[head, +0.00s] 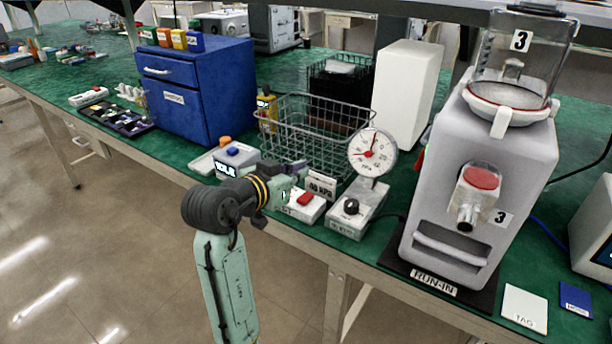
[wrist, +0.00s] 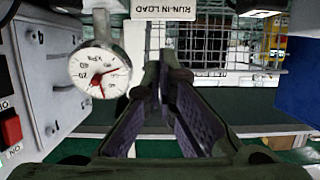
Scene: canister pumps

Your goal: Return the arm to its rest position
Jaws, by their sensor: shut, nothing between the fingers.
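My arm (head: 228,285) rises from the bottom of the head view and bends at a dark joint toward the bench. My gripper (head: 298,167) is at its end, over the front edge of the bench, in front of the wire basket. In the wrist view the two dark fingers of my gripper (wrist: 165,75) come together with nothing between them. The gripper partly hides the small boxes behind it in the head view.
The green bench (head: 285,68) holds a wire basket (head: 318,150), a dial gauge (head: 372,153), a blue drawer cabinet (head: 222,95) and a grey canister pump (head: 478,185). The gauge also shows in the wrist view (wrist: 100,72). Floor before the bench is clear.

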